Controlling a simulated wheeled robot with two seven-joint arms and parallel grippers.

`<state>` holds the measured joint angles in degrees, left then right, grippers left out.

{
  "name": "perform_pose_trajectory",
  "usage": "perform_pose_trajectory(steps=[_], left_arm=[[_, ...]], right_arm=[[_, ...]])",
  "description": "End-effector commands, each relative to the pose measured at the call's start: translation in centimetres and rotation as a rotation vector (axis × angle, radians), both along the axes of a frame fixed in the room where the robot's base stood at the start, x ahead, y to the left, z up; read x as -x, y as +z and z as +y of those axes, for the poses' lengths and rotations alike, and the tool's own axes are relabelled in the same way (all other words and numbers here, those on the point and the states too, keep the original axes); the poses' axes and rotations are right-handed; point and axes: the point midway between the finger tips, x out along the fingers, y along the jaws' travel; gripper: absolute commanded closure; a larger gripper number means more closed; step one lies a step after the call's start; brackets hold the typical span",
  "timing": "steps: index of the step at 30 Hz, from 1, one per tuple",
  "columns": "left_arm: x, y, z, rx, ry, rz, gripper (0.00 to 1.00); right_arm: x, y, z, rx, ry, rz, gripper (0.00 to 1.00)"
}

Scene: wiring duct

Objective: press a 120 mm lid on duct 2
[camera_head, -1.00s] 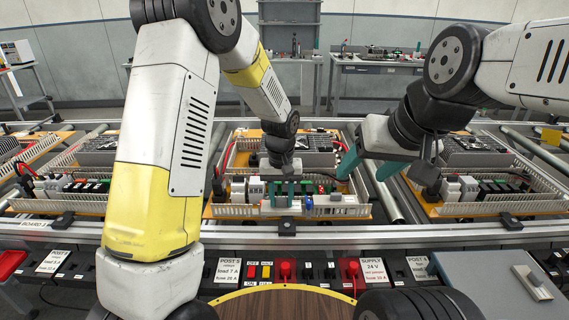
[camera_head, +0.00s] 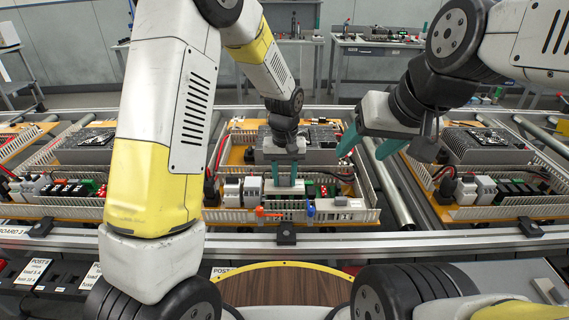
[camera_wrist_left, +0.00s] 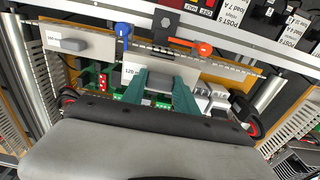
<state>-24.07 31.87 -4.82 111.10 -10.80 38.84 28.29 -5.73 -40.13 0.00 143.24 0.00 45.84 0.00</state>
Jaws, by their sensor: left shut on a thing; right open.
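My left gripper (camera_head: 284,178) points down over the front of the middle board, its teal fingers shut on the grey block of a white lid. In the left wrist view the lid (camera_wrist_left: 130,71) reads "120" beside the left gripper (camera_wrist_left: 165,85). The lid lies at the board's front duct (camera_head: 345,216); I cannot tell whether it is seated. An orange clip (camera_head: 268,212) and a blue clip (camera_head: 310,210) are at the front duct. A second white lid with a grey block (camera_head: 341,203) is to the right. My right gripper (camera_head: 366,148) is open and empty above the board's right side.
The middle board carries a grey finned unit (camera_head: 320,150), terminals and slotted ducts. Similar boards stand left (camera_head: 60,190) and right (camera_head: 490,190). A metal rail (camera_head: 420,240) runs along the front. A round wooden table (camera_head: 285,285) lies nearer.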

Motion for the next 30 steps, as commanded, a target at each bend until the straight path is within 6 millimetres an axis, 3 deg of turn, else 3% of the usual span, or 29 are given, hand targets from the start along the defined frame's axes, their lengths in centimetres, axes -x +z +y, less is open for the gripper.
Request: perform_pose_trajectory(steps=[5,21,30], left_arm=[[0.1,-0.5,0.0,-0.001,0.000,0.001,1.00],[0.1,-5.1,0.0,-0.001,0.001,0.001,1.00],[0.1,-5.8,0.0,0.000,0.001,0.000,1.00]], right_arm=[[0.0,0.0,0.0,0.000,0.000,0.000,0.39],[0.0,0.0,0.0,0.000,0.000,0.000,0.39],[0.0,0.0,0.0,0.000,0.000,0.000,0.39]])
